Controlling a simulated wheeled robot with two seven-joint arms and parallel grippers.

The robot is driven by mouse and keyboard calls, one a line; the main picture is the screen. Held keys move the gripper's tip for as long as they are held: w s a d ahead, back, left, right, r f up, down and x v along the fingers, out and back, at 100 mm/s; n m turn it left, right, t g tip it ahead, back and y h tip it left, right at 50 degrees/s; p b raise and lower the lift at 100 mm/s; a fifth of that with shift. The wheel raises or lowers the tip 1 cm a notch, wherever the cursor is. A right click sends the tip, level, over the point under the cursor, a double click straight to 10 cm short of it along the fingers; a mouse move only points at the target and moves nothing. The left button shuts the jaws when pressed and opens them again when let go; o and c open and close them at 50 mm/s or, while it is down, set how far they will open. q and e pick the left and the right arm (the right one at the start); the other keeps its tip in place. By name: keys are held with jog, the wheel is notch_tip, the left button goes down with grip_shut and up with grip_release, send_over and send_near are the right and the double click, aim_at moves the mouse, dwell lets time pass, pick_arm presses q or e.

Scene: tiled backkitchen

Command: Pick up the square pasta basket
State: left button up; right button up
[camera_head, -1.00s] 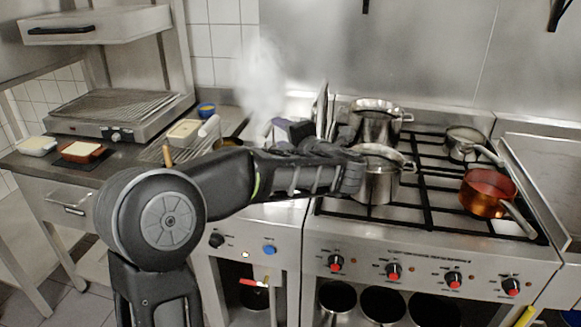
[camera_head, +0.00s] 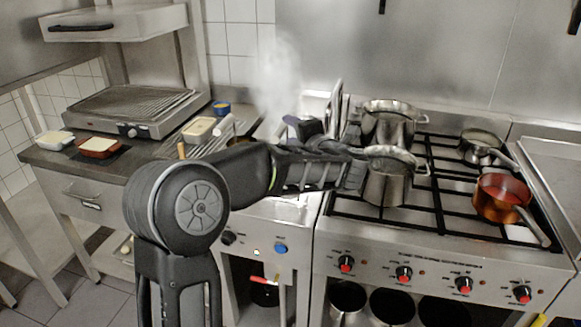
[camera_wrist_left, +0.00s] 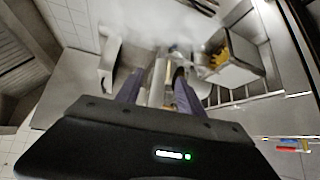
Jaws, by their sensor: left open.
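A square metal pasta basket (camera_wrist_left: 245,76) with yellow pasta in it shows at the upper right of the wrist view. In the head view my arm and the steam hide most of the cooker's well, and I cannot make out the basket there. My left gripper (camera_wrist_left: 157,82) is open, its two purple-grey fingers on either side of a pale upright part, perhaps a handle. I cannot tell whether they touch it. In the head view the left gripper (camera_head: 300,127) is over the steaming cooker, left of the pots. My right gripper is not in view.
A tall pot (camera_head: 388,185) stands close to my left wrist, with another pot (camera_head: 388,122) behind it. A copper pan (camera_head: 497,196) and a small steel pan (camera_head: 480,143) are farther right on the stove. A grill (camera_head: 135,108) and dishes (camera_head: 98,147) are on the left counter.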

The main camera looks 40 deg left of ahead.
aim_at(286, 127)
pick_arm(q)
jog(key=p+x, duration=0.1)
jog(key=x, duration=0.3)
jog(key=shift+a+f, duration=0.1)
jog(key=shift+a, duration=0.05)
dwell(0.4)
grip_shut()
dwell(1.1)
